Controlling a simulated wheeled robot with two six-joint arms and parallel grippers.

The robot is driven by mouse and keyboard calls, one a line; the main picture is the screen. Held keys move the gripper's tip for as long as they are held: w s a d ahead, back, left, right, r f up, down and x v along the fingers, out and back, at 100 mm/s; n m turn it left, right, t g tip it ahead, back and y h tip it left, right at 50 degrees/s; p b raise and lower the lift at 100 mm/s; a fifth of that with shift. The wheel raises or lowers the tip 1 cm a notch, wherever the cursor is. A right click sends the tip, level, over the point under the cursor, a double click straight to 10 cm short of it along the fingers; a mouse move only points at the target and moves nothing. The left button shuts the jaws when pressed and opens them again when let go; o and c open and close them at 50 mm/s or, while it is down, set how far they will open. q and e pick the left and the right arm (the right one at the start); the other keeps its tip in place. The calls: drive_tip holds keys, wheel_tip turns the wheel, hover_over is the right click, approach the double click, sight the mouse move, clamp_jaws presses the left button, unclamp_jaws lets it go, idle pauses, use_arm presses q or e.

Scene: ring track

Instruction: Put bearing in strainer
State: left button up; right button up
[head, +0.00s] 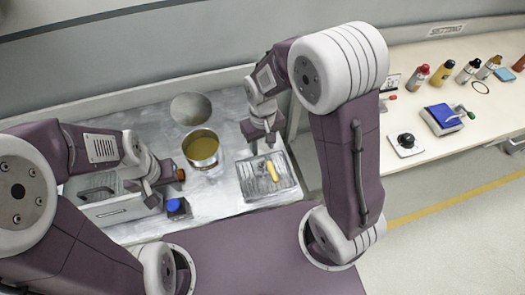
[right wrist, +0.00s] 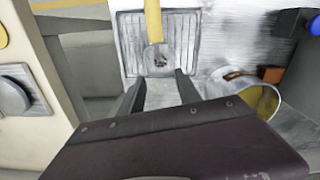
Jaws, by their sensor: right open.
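A yellow-handled tool (head: 272,171), which may be the strainer, lies on the grey ribbed tray (head: 288,183). In the right wrist view its yellow handle (right wrist: 153,22) ends in a grey rounded part with small dark spots (right wrist: 160,62); I cannot tell whether these are the bearing. My right gripper (head: 262,147) is open and empty above the tray's far edge. In the right wrist view its fingers (right wrist: 161,88) point at the grey part, apart from it. My left gripper (head: 165,181) is beside a brown piece (head: 180,174); its jaws are unclear.
A metal pot with yellowish contents (head: 202,147) stands between my grippers, with a round grey basin (head: 190,107) behind it. Several bottles (head: 442,74) stand on the right counter.

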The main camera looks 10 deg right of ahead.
drive_tip(key=shift+d+r, duration=0.1)
drive_tip(key=shift+r, duration=0.15)
drive_tip(key=s+d+r+m+t, duration=0.1)
drive_tip(key=s+d+m, duration=0.1)
drive_tip(key=s+d, duration=0.5)
drive_tip(key=shift+s+r+m, duration=0.35)
drive_tip(key=shift+s+m, duration=0.05)
drive_tip(key=shift+s, duration=0.35)
drive_tip(key=shift+w+r+p, duration=0.1)
drive_tip(key=shift+r+p, duration=0.85)
drive_tip(key=shift+p, duration=0.05)
